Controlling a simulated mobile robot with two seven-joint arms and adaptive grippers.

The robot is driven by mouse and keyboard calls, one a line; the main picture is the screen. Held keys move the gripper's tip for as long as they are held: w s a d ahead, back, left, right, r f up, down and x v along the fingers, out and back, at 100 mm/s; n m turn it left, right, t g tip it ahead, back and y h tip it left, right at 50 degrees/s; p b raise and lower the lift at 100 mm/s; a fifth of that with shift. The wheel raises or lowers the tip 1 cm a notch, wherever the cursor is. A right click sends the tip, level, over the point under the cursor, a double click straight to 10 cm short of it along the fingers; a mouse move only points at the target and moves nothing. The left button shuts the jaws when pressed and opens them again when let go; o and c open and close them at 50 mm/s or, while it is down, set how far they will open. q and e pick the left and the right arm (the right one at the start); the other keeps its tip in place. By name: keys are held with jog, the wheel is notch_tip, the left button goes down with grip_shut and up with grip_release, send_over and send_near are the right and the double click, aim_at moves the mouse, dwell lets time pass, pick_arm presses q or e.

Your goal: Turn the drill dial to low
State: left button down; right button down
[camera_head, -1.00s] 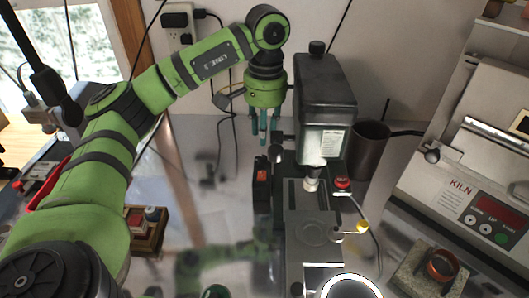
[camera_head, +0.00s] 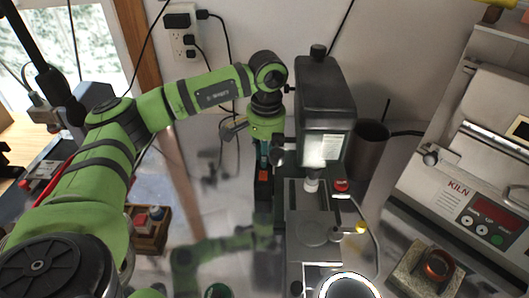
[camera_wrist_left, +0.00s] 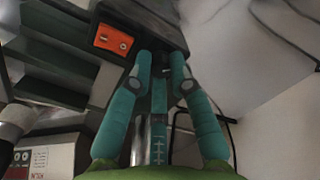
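The dark drill press (camera_head: 325,95) stands at the middle of the bench. A dark box (camera_head: 262,195) with an orange patch (camera_head: 263,175) is at its left side. In the left wrist view an orange plate (camera_wrist_left: 112,40) with a small round fitting sits on a dark housing (camera_wrist_left: 145,18). I cannot tell which part is the dial or its setting. My left gripper (camera_head: 264,158) points down just left of the drill column, above the box. In the wrist view its teal fingertips (camera_wrist_left: 160,58) are apart, close to the housing, holding nothing visible. My right gripper is not visible.
A grey kiln (camera_head: 465,170) stands at the right, and a dark cup (camera_head: 369,150) is behind the drill. A red button (camera_head: 341,185) is on the drill base. A wooden box (camera_head: 149,230) lies at the left. The shiny bench left of the drill is mostly clear.

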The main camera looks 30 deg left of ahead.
pick_arm(q)
jog(key=shift+f+n+b, duration=0.15)
jog(key=shift+n+b, duration=0.35)
jog(key=shift+n, duration=1)
jog(key=c, duration=1.4)
grip_release()
jog(key=r, duration=1.2)
jog(key=shift+d+r, duration=0.15)
jog(key=shift+d, duration=0.05)
